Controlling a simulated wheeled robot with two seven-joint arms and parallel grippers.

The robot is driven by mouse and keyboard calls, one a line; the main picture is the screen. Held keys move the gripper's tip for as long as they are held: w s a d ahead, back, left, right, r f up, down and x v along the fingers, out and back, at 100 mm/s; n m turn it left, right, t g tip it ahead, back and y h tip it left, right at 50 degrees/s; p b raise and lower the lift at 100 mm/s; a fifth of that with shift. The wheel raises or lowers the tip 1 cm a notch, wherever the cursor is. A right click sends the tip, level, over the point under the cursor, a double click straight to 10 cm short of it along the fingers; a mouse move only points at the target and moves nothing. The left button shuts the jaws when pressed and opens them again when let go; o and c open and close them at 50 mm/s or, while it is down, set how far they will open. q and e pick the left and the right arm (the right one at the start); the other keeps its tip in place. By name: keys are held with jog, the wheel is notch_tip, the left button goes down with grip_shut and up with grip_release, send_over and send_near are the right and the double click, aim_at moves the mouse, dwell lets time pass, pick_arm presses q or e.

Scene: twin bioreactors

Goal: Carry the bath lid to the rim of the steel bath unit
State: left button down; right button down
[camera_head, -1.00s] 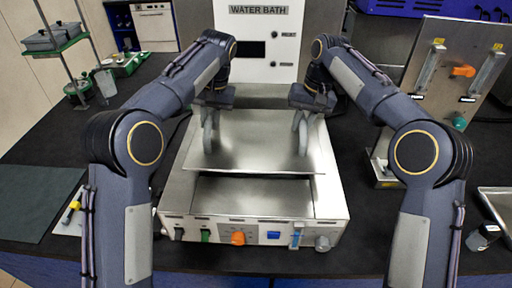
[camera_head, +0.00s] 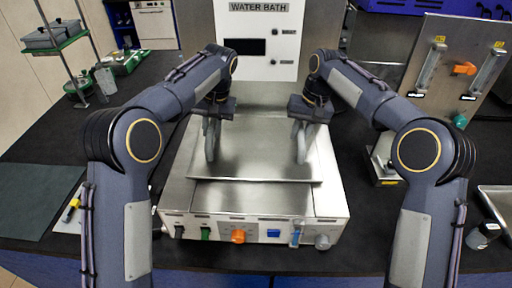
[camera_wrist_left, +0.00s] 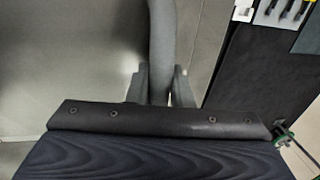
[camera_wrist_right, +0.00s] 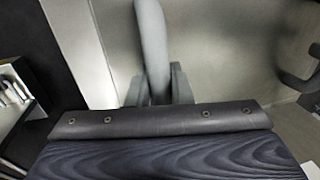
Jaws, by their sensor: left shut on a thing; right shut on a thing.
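The bath lid (camera_head: 255,150) is a flat steel sheet with two upright grey handles. It lies level over the steel bath unit (camera_head: 250,200), covering the rear and middle of its top. Whether it touches the rim is not clear. My left gripper (camera_head: 212,118) is shut on the lid's left handle, which also shows between the fingers in the left wrist view (camera_wrist_left: 160,50). My right gripper (camera_head: 303,120) is shut on the right handle, seen in the right wrist view (camera_wrist_right: 152,45). The arms partly hide the bath's rear sides.
A white water bath panel (camera_head: 258,45) stands behind the bath. A steel panel with flow tubes (camera_head: 450,75) is at right, a green rack (camera_head: 60,45) at back left. A dark mat (camera_head: 38,200) lies at left. Knobs and switches line the bath's front.

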pick_arm(q)
jog(key=shift+f, duration=0.2)
pick_arm(e)
jog(key=shift+f, duration=0.2)
pick_arm(q)
jog(key=c, duration=1.7)
grip_release()
jog(key=shift+f, duration=0.15)
pick_arm(e)
jog(key=c, duration=1.7)
grip_release()
jog(key=shift+f, duration=0.2)
pick_arm(q)
jog(key=o, duration=0.4)
pick_arm(e)
jog(key=o, duration=0.4)
pick_arm(q)
notch_tip(320, 180, up, 12)
jog(key=d, duration=0.2)
jog(key=shift+d, duration=0.2)
pick_arm(e)
notch_tip(320, 180, up, 12)
jog(key=d, duration=0.2)
jog(key=shift+d, duration=0.15)
pick_arm(q)
jog(key=shift+f, duration=0.1)
pick_arm(e)
jog(key=shift+f, duration=0.1)
